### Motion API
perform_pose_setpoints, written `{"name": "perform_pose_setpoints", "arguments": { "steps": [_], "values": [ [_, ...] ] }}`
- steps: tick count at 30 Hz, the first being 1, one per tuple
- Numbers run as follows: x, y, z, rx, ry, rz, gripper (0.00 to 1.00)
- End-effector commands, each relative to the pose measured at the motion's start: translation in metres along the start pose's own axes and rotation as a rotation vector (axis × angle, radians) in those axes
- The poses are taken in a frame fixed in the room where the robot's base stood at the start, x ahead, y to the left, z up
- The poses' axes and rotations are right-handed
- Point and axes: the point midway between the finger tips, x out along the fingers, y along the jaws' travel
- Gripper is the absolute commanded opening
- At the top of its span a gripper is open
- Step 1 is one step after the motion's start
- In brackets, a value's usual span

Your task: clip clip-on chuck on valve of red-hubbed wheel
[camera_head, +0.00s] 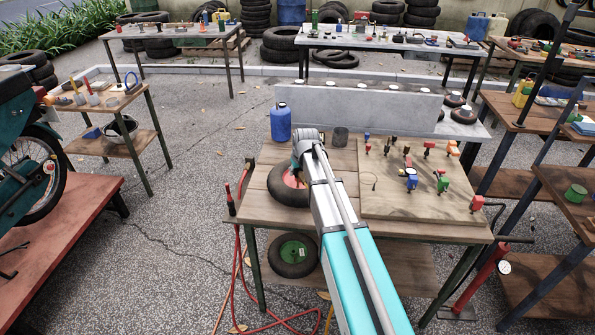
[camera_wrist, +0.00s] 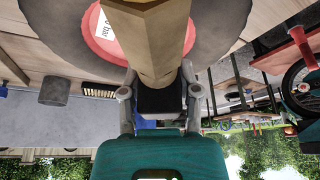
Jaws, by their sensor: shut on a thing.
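The red-hubbed wheel (camera_head: 283,192) lies flat on the wooden workbench, partly covered by my arm. In the wrist view its red hub (camera_wrist: 97,38) with a white "bar" label shows behind the held piece. My gripper (camera_wrist: 160,95) is shut on a dark block at the end of a large brass-coloured faceted piece, seemingly the clip-on chuck (camera_wrist: 152,45). The chuck is in front of the hub in this view; I cannot tell whether it touches the valve. The valve is hidden in both views. In the head view my arm hides the fingertips and chuck.
A green-hubbed wheel (camera_head: 293,255) rests on the bench's lower shelf. A blue canister (camera_head: 281,122) and a grey cup (camera_head: 340,136) stand behind. A board (camera_head: 415,205) with several coloured fittings fills the right side. A red hose (camera_head: 237,265) hangs at the left edge.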

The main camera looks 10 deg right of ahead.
Motion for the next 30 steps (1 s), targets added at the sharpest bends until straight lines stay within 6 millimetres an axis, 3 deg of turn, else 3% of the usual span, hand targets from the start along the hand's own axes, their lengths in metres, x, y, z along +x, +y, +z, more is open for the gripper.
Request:
{"name": "perform_pose_setpoints", "arguments": {
  "steps": [28,29,30],
  "values": [
    [0.016,0.000,0.007,0.000,0.000,0.000,0.04],
    [0.016,0.000,0.006,0.000,0.000,0.000,0.44],
    [0.015,0.000,0.006,0.000,0.000,0.000,0.51]
  ]
}}
